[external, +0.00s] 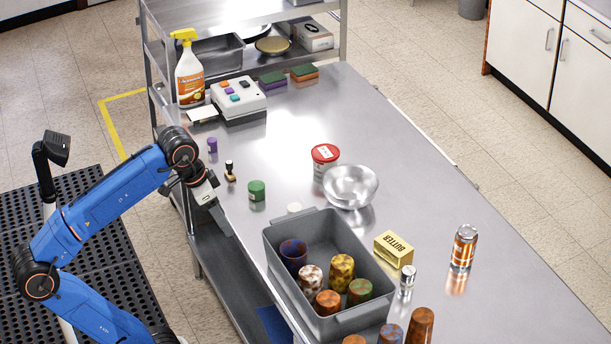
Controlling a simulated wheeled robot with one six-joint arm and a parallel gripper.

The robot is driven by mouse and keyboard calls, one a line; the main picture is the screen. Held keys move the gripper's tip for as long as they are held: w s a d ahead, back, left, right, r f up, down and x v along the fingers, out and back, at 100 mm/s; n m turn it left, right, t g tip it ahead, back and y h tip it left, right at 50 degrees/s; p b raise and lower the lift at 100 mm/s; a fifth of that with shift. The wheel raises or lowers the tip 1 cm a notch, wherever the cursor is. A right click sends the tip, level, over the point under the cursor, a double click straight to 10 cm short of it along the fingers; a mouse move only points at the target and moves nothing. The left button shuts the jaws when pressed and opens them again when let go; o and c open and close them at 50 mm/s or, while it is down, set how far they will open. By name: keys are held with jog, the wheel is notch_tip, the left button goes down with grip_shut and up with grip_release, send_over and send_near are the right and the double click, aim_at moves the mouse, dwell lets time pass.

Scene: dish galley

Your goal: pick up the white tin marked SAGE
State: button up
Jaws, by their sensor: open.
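A small white round thing (294,208) stands on the steel table just behind the back left edge of the grey bin. It may be the white tin, but its lower part is hidden by the bin and I can read no SAGE mark. My gripper (222,221) hangs at the table's left edge, to the left of the white thing and apart from it. It points downward, is open, and holds nothing that I can see.
The grey bin (376,292) holds several patterned cups. A green tin (257,191), a stamp (230,172) and a purple tin (212,145) stand near the left edge. A red-lidded tub (325,158) and a metal bowl (350,187) stand behind.

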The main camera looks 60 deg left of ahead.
jog(key=w+a+f+m+g+h, duration=0.15)
jog(key=w+a+m+h, duration=0.4)
jog(key=w, duration=0.65)
jog(key=w+a+r+m+t+h, duration=0.1)
jog(key=w+a+m+t+h, duration=0.15)
jog(key=a, duration=0.65)
jog(key=w+a+r+m+t+h, duration=0.1)
jog(key=w+a+m+t+h, duration=0.15)
jog(key=a, duration=0.75)
jog(key=shift+n+t+y, duration=0.25)
jog(key=shift+n, duration=0.1)
notch_tip(320, 180, down, 11)
jog(key=shift+s+d+f, duration=0.1)
jog(key=shift+s, duration=0.05)
jog(key=x, duration=1.1)
jog(key=shift+d, duration=0.15)
jog(key=shift+a+x, duration=0.25)
jog(key=shift+x, duration=2.55)
